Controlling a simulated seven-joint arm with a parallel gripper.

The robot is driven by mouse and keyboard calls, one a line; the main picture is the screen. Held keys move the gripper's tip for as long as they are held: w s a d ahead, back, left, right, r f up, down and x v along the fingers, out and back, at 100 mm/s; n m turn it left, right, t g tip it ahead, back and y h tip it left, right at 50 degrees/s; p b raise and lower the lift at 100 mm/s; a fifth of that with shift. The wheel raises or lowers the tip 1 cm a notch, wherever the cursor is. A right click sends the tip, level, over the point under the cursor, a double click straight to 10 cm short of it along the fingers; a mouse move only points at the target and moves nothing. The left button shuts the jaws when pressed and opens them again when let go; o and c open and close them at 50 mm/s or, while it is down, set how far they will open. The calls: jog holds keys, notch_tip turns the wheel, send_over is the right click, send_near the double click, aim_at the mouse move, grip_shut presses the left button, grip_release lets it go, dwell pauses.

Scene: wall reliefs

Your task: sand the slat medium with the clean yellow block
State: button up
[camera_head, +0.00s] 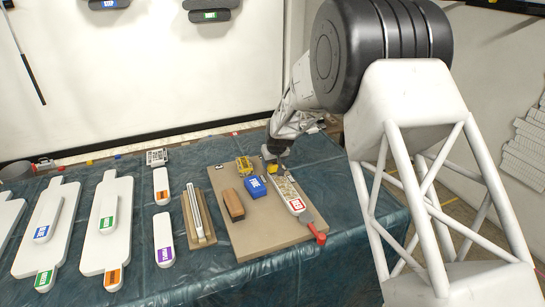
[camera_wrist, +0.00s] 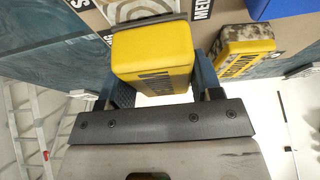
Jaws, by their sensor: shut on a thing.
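My gripper (camera_head: 277,150) is at the far end of the board, over the far end of the slat (camera_head: 288,192). It is shut on a clean yellow block, held between the fingers in the wrist view (camera_wrist: 160,85). The clean yellow block (camera_wrist: 152,58) has dark lettering and a grey underside. The slat is pale and speckled, with a red label near its near end. In the wrist view a pale carved surface (camera_wrist: 140,9) shows beyond the block; I cannot tell whether they touch. A second yellow block (camera_wrist: 245,50), grimy and worn, also stands on the board (camera_head: 243,166).
On the brown board (camera_head: 265,235) are a blue block (camera_head: 255,187), an orange-brown block (camera_head: 232,205) and a red-handled clamp (camera_head: 316,232) at the slat's near end. A tray with rods (camera_head: 197,213) and several white labelled pieces lie left on the dark cloth.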

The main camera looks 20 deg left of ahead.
aim_at(276, 165)
jog(key=shift+s+d+f, duration=0.1)
jog(key=shift+d+f, duration=0.05)
jog(key=shift+f, duration=0.4)
jog(key=shift+s+d+f, duration=0.1)
jog(key=shift+s+d, duration=0.25)
jog(key=shift+c, duration=0.4)
jog(key=shift+s+d, duration=0.5)
jog(key=shift+s, duration=0.05)
jog(key=shift+s+d, duration=2.75)
jog(key=shift+w+a, duration=3.75)
jog(key=shift+s+d, duration=3.8)
jog(key=shift+d, duration=0.05)
jog(key=shift+w+a, duration=3.7)
jog(key=shift+a, duration=0.05)
jog(key=shift+w+a, duration=0.1)
jog(key=shift+r, duration=4.1)
